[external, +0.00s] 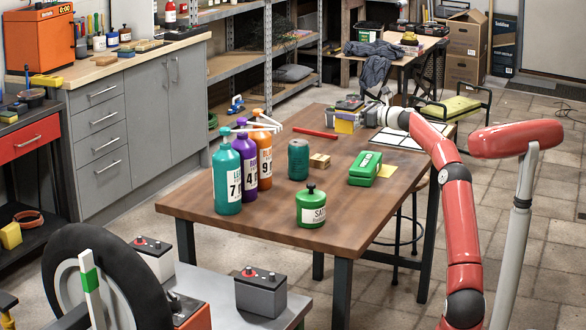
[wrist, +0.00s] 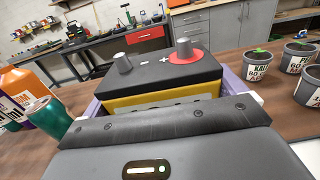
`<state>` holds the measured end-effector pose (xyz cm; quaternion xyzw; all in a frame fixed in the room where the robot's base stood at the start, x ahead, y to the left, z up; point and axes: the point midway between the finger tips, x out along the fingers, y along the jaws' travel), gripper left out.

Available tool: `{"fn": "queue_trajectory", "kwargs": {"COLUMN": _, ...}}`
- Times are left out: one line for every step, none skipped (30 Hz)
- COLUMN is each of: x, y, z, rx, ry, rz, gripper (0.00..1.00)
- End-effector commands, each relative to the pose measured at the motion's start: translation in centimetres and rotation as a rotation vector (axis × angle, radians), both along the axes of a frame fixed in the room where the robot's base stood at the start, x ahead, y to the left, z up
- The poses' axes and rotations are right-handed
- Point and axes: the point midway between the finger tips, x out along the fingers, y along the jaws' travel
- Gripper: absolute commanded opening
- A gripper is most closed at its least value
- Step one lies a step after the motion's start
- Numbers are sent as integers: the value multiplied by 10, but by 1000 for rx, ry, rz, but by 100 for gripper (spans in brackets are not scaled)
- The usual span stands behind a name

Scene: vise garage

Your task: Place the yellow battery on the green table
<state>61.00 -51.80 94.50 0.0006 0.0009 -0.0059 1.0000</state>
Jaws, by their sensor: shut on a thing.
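The yellow battery (external: 344,126) has a yellow body and a dark top with two grey terminals. In the external view it is at the far side of the brown wooden table (external: 330,226), in front of my gripper (external: 362,114). In the wrist view the battery (wrist: 158,92) fills the middle, upright, with pale purple parts along both sides. My gripper is shut on it; the fingertips are mostly hidden. I cannot tell whether its underside touches the tabletop. A low stand with a yellow-green top (external: 449,108) is at the right; no other green table is clear.
A red rod (external: 315,133) lies near the battery. A stool (external: 402,225) is beside it.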

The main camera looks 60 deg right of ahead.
Motion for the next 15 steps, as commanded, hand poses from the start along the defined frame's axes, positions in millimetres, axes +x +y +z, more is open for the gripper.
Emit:
{"fn": "queue_trajectory", "kwargs": {"x": 5, "y": 4, "z": 5, "rx": -2, "ry": -4, "rz": 7, "gripper": 24}}
{"fn": "queue_trajectory", "kwargs": {"x": 7, "y": 6, "z": 3, "rx": -3, "ry": -4, "rz": 9, "gripper": 24}}
{"fn": "queue_trajectory", "kwargs": {"x": 8, "y": 7, "z": -1, "rx": -1, "ry": -4, "rz": 11, "gripper": 24}}
{"fn": "queue_trajectory", "kwargs": {"x": 9, "y": 7, "z": -5, "rx": 1, "ry": -3, "rz": 13, "gripper": 24}}
{"fn": "queue_trajectory", "kwargs": {"x": 10, "y": 7, "z": -9, "rx": 1, "ry": -3, "rz": 14, "gripper": 24}}
{"fn": "queue_trajectory", "kwargs": {"x": 10, "y": 7, "z": -15, "rx": 1, "ry": -2, "rz": 14, "gripper": 24}}
{"fn": "queue_trajectory", "kwargs": {"x": 9, "y": 7, "z": -19, "rx": 2, "ry": -3, "rz": 13, "gripper": 24}}
{"fn": "queue_trajectory", "kwargs": {"x": 9, "y": 7, "z": -24, "rx": 2, "ry": -3, "rz": 13, "gripper": 24}}
{"fn": "queue_trajectory", "kwargs": {"x": 10, "y": 8, "z": -29, "rx": 1, "ry": -3, "rz": 13, "gripper": 24}}
{"fn": "queue_trajectory", "kwargs": {"x": 10, "y": 7, "z": -33, "rx": -1, "ry": -3, "rz": 13, "gripper": 24}}
{"fn": "queue_trajectory", "kwargs": {"x": 10, "y": 7, "z": -35, "rx": -1, "ry": -3, "rz": 13, "gripper": 24}}
{"fn": "queue_trajectory", "kwargs": {"x": 10, "y": 7, "z": -37, "rx": -1, "ry": -4, "rz": 13, "gripper": 24}}
{"fn": "queue_trajectory", "kwargs": {"x": 10, "y": 7, "z": -38, "rx": -1, "ry": -4, "rz": 13, "gripper": 24}}
{"fn": "queue_trajectory", "kwargs": {"x": 10, "y": 7, "z": -40, "rx": -1, "ry": -4, "rz": 13, "gripper": 24}}
{"fn": "queue_trajectory", "kwargs": {"x": 10, "y": 7, "z": -45, "rx": -1, "ry": -4, "rz": 13, "gripper": 24}}
